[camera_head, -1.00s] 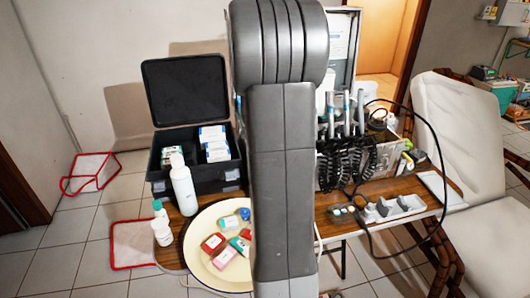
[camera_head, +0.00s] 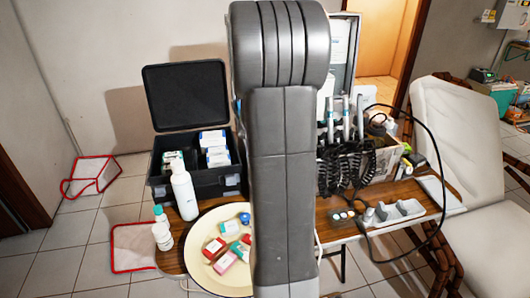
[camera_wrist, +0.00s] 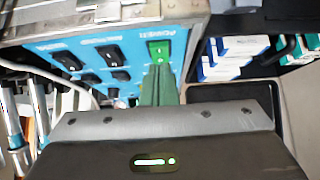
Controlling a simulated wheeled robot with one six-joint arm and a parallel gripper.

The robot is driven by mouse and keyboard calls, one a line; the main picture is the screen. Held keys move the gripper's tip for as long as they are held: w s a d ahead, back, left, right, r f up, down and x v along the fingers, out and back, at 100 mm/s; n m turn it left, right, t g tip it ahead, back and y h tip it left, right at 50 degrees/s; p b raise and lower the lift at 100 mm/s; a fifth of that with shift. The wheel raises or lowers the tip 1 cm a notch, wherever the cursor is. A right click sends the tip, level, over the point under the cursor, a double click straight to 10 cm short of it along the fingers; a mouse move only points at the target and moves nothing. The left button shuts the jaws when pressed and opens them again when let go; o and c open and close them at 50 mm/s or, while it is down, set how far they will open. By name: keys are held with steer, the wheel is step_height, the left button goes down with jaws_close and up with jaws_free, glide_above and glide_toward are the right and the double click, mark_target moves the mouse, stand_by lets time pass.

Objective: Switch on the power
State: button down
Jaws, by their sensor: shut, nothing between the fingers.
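In the wrist view, the power switch (camera_wrist: 158,50) is a lit green rocker on a blue panel (camera_wrist: 125,47) on the underside or face of a grey metal box. The word above it looks like POWER, seen upside down. My gripper (camera_wrist: 159,70) is shut and empty, its narrow green fingers pointing at the switch. The fingertips are at or just short of its lower edge; I cannot tell whether they touch. In the head view, my arm hides the gripper and the panel; the dental unit (camera_head: 388,158) shows to the right of the arm.
Several black switches (camera_wrist: 90,77) sit beside the power switch. Hanging handpieces (camera_head: 346,118) with coiled cords stand right of my arm. A black open case (camera_head: 207,183), a white bottle (camera_head: 184,195) and a round cream tray (camera_head: 205,225) stand on the left of the table.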

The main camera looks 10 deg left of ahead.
steer(key=v, duration=1.3)
steer(key=shift+s+p, duration=0.15)
steer(key=shift+p, duration=0.2)
steer(key=shift+f, duration=0.15)
steer(key=x, duration=0.7)
steer(key=w+r+x, duration=0.1)
steer(key=x, duration=0.3)
steer(key=shift+a, duration=0.2)
steer(key=shift+w+a+r+b, duration=0.1)
steer(key=shift+w+r+b, duration=0.15)
steer(key=shift+w+b, duration=0.1)
steer(key=shift+r, duration=0.2)
